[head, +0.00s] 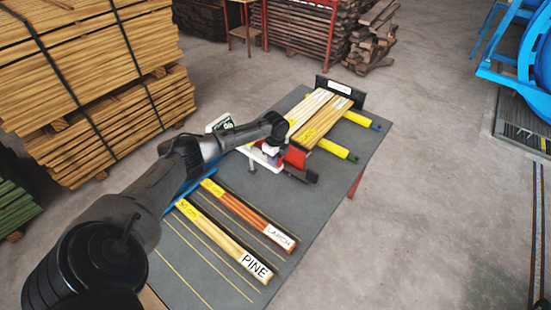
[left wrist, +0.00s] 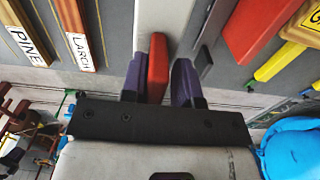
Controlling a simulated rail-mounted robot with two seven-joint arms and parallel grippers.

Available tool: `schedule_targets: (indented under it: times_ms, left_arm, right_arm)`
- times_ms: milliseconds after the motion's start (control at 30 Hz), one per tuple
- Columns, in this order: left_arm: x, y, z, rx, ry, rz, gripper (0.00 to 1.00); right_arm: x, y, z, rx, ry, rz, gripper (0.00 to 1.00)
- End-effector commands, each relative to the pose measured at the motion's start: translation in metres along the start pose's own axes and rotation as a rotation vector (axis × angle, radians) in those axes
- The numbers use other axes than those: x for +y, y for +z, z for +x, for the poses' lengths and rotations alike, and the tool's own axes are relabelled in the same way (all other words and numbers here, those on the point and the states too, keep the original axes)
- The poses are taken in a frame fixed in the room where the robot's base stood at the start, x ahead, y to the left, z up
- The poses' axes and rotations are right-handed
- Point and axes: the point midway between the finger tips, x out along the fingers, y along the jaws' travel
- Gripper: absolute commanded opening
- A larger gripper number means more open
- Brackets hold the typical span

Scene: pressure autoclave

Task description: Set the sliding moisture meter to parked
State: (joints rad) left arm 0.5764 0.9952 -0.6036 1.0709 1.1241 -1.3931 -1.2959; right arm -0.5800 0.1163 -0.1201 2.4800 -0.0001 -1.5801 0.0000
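A red block (head: 296,156) with dark parts, which looks like the sliding meter, sits across the near end of the light boards on the grey table. A white strip (head: 258,159) lies beside it. My left gripper (head: 271,156) is at the block's left side. In the left wrist view, the purple fingers of my left gripper (left wrist: 160,82) stand on both sides of an upright red handle (left wrist: 157,62). The handle is against or very near the left finger; whether the right finger touches it is unclear. My right gripper is not in view.
Boards labelled PINE (head: 235,249) and LARCH (head: 252,215) lie at the table's near side. A black stop (head: 340,92) stands at the far end. Yellow bars (head: 338,149) stick out on the right. Lumber stacks (head: 95,90) stand left of the table (head: 205,275).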

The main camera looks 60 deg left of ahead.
Motion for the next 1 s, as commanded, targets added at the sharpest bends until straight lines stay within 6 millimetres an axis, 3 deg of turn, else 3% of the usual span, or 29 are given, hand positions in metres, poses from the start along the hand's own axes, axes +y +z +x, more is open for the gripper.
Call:
schedule_targets:
  times_ms: [133, 467, 1000]
  left_arm:
    - [0.0, 0.0, -0.001, 0.0, 0.001, 0.0, 0.4]
    - [0.0, 0.0, -0.009, 0.0, 0.0, -0.001, 0.4]
    - [0.0, 0.0, -0.105, 0.0, -0.002, -0.001, 0.4]
  right_arm:
    - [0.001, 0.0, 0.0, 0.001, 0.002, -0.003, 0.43]
    - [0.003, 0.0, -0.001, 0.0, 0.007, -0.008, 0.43]
    - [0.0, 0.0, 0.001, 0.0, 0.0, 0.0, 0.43]
